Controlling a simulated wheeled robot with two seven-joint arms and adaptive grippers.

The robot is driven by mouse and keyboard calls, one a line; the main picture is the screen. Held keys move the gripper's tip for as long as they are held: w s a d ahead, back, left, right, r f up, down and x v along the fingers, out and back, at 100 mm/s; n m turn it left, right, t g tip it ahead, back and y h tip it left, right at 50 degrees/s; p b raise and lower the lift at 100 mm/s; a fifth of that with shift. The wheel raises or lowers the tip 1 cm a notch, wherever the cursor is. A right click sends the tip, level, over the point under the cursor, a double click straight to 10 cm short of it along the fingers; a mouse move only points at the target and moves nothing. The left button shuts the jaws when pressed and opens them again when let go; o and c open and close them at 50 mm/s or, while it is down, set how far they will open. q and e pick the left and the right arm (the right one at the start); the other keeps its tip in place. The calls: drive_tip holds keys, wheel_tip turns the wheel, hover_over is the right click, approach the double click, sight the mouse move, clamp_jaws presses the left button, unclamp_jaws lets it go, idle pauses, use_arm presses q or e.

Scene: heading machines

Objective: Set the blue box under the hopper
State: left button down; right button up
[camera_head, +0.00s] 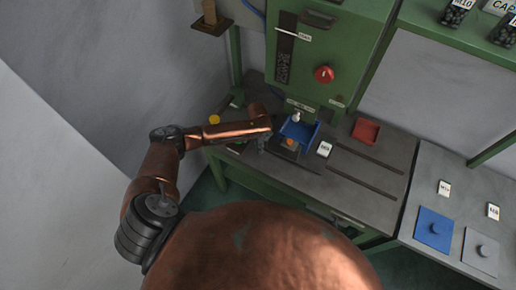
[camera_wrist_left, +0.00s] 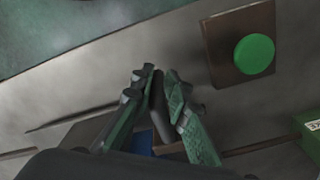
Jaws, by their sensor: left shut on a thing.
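The blue box (camera_head: 313,131) is an open tray on the dark bench at the foot of the green machine, just below a pale spout (camera_head: 297,116). In the left wrist view a patch of blue (camera_wrist_left: 142,143) shows beyond my fingers. My left gripper (camera_head: 264,143) reaches in from the left beside the box. In the wrist view its fingers (camera_wrist_left: 157,80) are closed around a narrow dark part. The exact grip on the box is hard to see. The hopper itself is not clearly visible. My right gripper is not in view.
An orange button (camera_head: 290,142) lies close to the box. The wrist view shows a green button (camera_wrist_left: 255,54) on a brown plate. The bench's right part is mostly clear.

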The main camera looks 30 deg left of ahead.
use_arm(q)
drive_tip(key=c, duration=2)
unclamp_jaws()
drive_tip(key=shift+w+a, duration=0.1)
drive_tip(key=shift+o, duration=0.2)
wheel_tip(320, 180, up, 12)
